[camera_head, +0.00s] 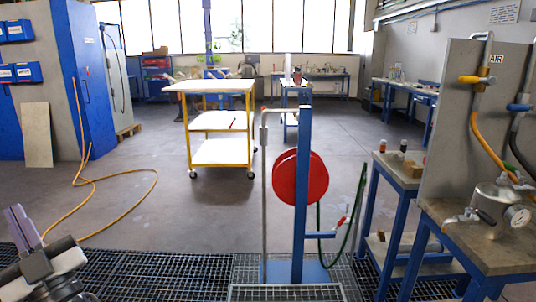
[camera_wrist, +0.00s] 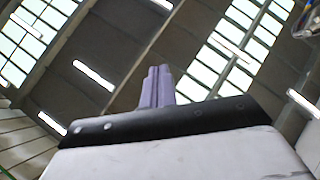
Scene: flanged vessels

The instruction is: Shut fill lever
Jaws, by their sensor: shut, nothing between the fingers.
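A metal flanged vessel (camera_head: 492,202) with a round gauge (camera_head: 518,216) stands on the bench at the right in the head view. A black-handled lever (camera_head: 485,217) and a pale-handled fitting (camera_head: 452,220) are low on its near side. I cannot tell which handle is the fill lever, nor its exact position. My gripper (camera_head: 20,225) is at the lower left, far from the vessel, with its purple fingers pointing up. In the wrist view the purple fingers (camera_wrist: 157,86) are together and empty against the ceiling.
A grey panel marked AIR (camera_head: 455,120) carries a yellow valve handle (camera_head: 470,79), a blue valve handle (camera_head: 518,107) and hoses. A red hose reel (camera_head: 299,177) on a blue post stands mid-view. A yellow trolley (camera_head: 216,125) is behind. Grating (camera_head: 135,272) covers the near floor.

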